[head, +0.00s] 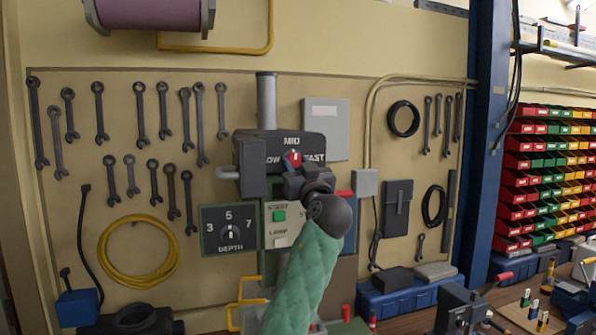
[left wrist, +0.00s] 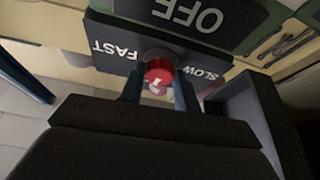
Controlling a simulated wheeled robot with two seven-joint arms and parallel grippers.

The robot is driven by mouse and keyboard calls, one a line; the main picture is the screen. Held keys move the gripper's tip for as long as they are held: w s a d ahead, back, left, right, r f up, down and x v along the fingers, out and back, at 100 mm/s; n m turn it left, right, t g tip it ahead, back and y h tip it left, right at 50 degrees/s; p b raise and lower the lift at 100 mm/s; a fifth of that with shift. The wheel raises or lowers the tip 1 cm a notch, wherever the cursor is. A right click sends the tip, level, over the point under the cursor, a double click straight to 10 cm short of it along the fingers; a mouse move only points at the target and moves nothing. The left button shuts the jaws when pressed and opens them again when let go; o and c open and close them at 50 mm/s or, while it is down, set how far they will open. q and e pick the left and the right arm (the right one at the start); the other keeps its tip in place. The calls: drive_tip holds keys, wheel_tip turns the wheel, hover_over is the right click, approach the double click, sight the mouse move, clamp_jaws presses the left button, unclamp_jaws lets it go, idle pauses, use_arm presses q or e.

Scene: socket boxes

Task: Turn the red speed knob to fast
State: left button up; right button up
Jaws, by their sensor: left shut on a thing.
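The red speed knob (head: 292,158) sits on a dark plate (head: 312,143) marked MID above and FAST at right; the left label is partly covered and ends in LOW. In the left wrist view the red knob (left wrist: 159,72) shows between the two fingers, with FAST to its left and SLOW to its right. A white mark shows on its lower side there; I cannot tell exactly which label it points at. My left gripper (head: 294,169) is shut on the knob, its green-sleeved arm coming up from below. My right gripper is not in view.
Below the plate are a START/LAMP panel (head: 282,232), partly behind my arm, and a DEPTH dial (head: 230,234). A grey cylinder lies left of the plate. Wrenches and a yellow cable coil (head: 138,283) hang on the wall. Coloured bins (head: 540,170) stand at far right.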

use_arm(q)
drive_tip(key=shift+s+f+m+t+h+b, duration=0.1)
drive_tip(key=shift+m+t+h+b, duration=0.5)
drive_tip(key=shift+m, duration=0.6)
drive_tip(key=m+h, duration=0.2)
drive_tip(key=m, duration=0.2)
drive_tip(key=shift+a, duration=0.2)
drive_tip(key=m+h, duration=0.1)
drive_tip(key=m, duration=0.1)
drive_tip(key=m+h, duration=0.1)
drive_tip(key=m, duration=0.2)
drive_tip(key=shift+a+r+m+g+h, duration=0.15)
drive_tip(key=shift+r+m+g+h, duration=0.15)
drive_tip(key=shift+r+m+h, duration=0.1)
drive_tip(key=shift+s+m+g+h+p, duration=0.1)
drive_tip(key=shift+m+g+h+p, duration=0.35)
drive_tip(key=shift+m, duration=0.75)
drive_tip(key=shift+f, duration=0.1)
drive_tip(key=o, duration=1)
